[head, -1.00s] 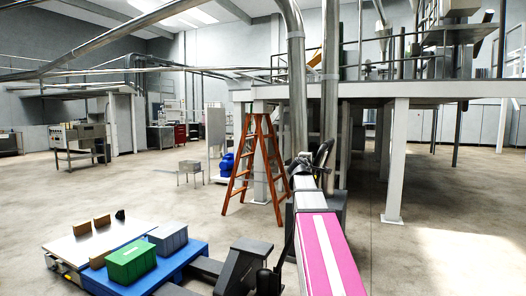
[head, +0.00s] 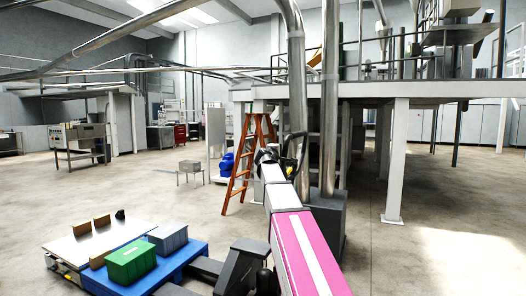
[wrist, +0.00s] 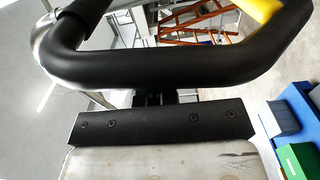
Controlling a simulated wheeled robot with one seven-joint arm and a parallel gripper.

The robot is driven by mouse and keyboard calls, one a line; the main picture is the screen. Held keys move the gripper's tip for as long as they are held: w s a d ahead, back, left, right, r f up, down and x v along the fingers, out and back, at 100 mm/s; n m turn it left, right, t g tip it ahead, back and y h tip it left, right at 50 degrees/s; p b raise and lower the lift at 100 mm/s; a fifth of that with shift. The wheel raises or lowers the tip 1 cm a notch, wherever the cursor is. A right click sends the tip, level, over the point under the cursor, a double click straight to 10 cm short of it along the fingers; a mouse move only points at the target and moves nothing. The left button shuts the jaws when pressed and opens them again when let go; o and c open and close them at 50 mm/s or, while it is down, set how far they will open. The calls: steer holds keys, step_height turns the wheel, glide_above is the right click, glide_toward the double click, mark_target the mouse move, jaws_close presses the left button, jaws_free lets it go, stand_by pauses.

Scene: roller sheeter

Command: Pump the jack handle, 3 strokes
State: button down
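The jack handle is a black loop (head: 303,148) at the far end of my arm in the head view. In the wrist view the thick black loop (wrist: 175,68) crosses the upper half, with a yellow part (wrist: 262,8) at its upper right. My gripper (wrist: 154,97) is at the middle of the loop's near bar. Short dark parts reach from its bolted black front to the bar. The fingertips are hidden behind the bar, so the grip cannot be made out. The jack's dark body (head: 243,264) stands low beside the blue pallet (head: 188,256). My arm hides the handle's shaft.
The pallet carries a green bin (head: 131,263) and a grey bin (head: 167,238). A white-topped platform (head: 85,246) with small brown blocks stands left of it. An orange stepladder (head: 238,170) and steel pipes (head: 328,110) stand behind the handle. Floor at right is open.

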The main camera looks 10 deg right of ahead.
steer(key=w+a, duration=0.7)
steer(key=a, duration=0.2)
steer(key=shift+a, duration=0.35)
steer(key=shift+s+d+r, duration=0.1)
steer(key=shift+s+d, duration=0.8)
steer(key=shift+d, duration=0.3)
steer(key=shift+s+d, duration=0.85)
steer(key=shift+d, duration=0.3)
steer(key=shift+s+d, duration=0.9)
steer(key=shift+d, duration=0.3)
steer(key=shift+s+d, duration=0.85)
steer(key=shift+d, duration=0.4)
steer(key=shift+s+d+f, duration=0.25)
steer(key=shift+s+d, duration=0.6)
steer(key=shift+d, duration=0.3)
steer(key=shift+s+d+f, duration=0.25)
steer(key=shift+s+d, duration=0.6)
steer(key=shift+d, duration=0.25)
